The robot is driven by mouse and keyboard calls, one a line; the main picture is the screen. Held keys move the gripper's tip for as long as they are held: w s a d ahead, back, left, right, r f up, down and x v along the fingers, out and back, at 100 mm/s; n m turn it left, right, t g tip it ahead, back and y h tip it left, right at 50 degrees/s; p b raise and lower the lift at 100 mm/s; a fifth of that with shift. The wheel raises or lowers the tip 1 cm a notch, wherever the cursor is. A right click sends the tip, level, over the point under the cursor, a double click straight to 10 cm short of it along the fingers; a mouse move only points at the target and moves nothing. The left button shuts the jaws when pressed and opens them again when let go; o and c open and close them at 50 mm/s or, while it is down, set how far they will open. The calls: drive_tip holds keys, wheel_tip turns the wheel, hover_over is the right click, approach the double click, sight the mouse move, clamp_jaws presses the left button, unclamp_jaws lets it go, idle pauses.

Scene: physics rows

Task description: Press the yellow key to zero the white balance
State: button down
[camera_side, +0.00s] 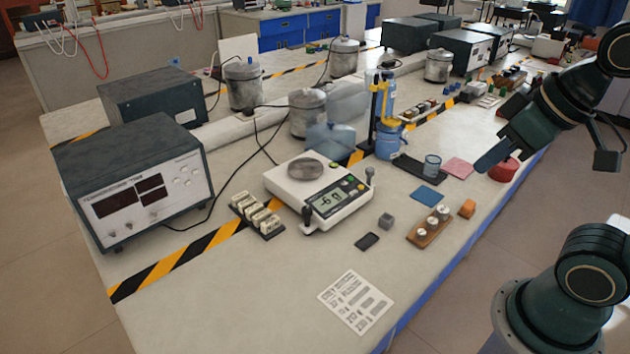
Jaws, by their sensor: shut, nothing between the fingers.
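The white balance (288,190) stands mid-bench with a round grey pan (305,169) on top. Its front display (328,203) shows dark characters that look like a negative reading. A small yellow key (353,193) sits among a few small keys at the right of the display, and nothing covers it. My gripper (483,167) is shut and empty. It is in the air at the right, well apart from the balance, pointing down and left.
A blue bottle and stand (383,120) rise behind the balance. A weight block (429,226), orange block (467,208) and grey cube (386,221) lie right of it. A glass (432,165) stands near my gripper. The front bench around the printed sheet (356,302) is mostly clear.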

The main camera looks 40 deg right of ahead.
drive_tip(key=shift+w, duration=0.1)
idle(0.8)
drive_tip(key=m+t+y, duration=0.1)
drive_tip(key=m+t, duration=0.5)
drive_tip(key=m, duration=0.2)
hover_over(361, 188)
drive_tip(key=s, duration=0.4)
wheel_tip(361, 188, down, 17)
drive_tip(key=shift+w+d+r, duration=0.2)
drive_tip(key=shift+w+d, duration=0.05)
drive_tip(key=shift+f, duration=0.1)
drive_tip(key=shift+w+f, duration=0.3)
drive_tip(key=shift+f, duration=1.1)
drive_tip(key=shift+w+f, duration=0.25)
drive_tip(key=shift+f, duration=1.15)
drive_tip(key=shift+w+f, duration=0.3)
drive_tip(key=shift+f, duration=1.1)
drive_tip(key=shift+w+f, duration=0.1)
drive_tip(key=shift+f, duration=0.35)
